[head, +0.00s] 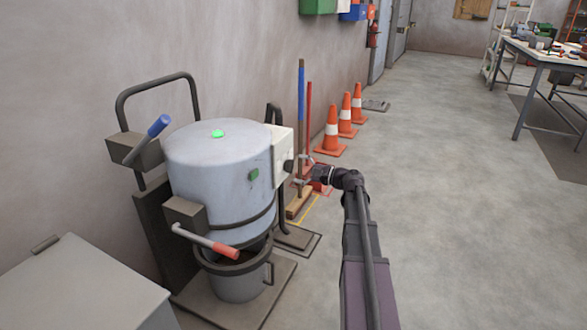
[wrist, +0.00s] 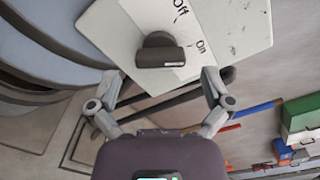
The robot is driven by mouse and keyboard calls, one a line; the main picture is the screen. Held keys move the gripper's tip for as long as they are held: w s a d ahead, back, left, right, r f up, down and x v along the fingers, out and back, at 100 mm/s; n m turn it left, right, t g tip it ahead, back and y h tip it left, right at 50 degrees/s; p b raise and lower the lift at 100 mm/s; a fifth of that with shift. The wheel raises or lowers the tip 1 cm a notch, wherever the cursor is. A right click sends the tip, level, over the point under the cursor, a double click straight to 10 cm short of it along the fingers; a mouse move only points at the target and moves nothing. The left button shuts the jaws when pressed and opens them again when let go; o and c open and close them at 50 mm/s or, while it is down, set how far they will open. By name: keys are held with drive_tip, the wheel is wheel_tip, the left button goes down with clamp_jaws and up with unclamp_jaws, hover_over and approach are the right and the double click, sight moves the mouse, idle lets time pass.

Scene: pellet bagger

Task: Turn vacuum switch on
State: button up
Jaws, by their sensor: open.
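The vacuum switch is a dark rotary knob (wrist: 160,52) on a white panel (wrist: 235,25), with the words "Off" and "On" printed beside it. I cannot tell which word the knob points to. In the head view the panel (head: 283,150) is fixed to the right side of the grey bagger drum (head: 215,165), and the knob (head: 288,166) sticks out toward my arm. My gripper (wrist: 160,84) is open and empty. Its fingers are spread wide, facing the panel, with the knob ahead between them and apart from both. In the head view my gripper (head: 304,170) is close to the knob.
A blue-handled lever (head: 158,126) and a red-handled lever (head: 222,249) stick out from the bagger. A bucket (head: 238,283) stands under the drum. Brooms (head: 301,110) and orange cones (head: 331,130) stand along the wall behind.

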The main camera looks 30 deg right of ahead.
drive_tip(key=v, duration=0.9)
drive_tip(key=shift+s+d, duration=0.2)
drive_tip(key=shift+s, duration=0.05)
idle(0.3)
